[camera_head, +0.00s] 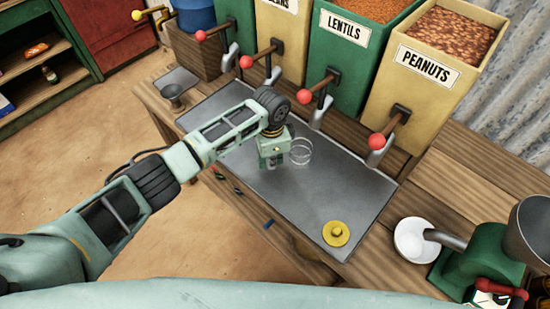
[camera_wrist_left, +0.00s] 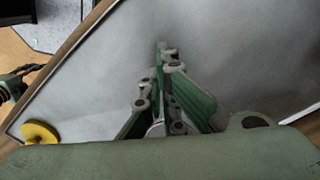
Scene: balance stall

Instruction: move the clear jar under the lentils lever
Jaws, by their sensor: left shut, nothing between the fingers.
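The clear jar (camera_head: 301,150) stands on the grey counter mat, just right of my left gripper in the head view. My left gripper (camera_head: 271,163) is shut and empty, low over the mat beside the jar; whether they touch I cannot tell. In the left wrist view its fingers (camera_wrist_left: 164,52) come together above the mat. I cannot make out the jar clearly there. The lentils lever (camera_head: 305,85) has a red knob and sits on the green bin labelled LENTILS, above a grey spout (camera_head: 320,114). My right gripper is in neither view.
A yellow knobbed disc (camera_head: 336,233) lies on the mat (camera_head: 330,190). The peanuts lever (camera_head: 376,141) is right of the lentils lever. A white bowl (camera_head: 411,240) and a green grinder (camera_head: 470,262) stand at the right. The mat between jar and spouts looks clear.

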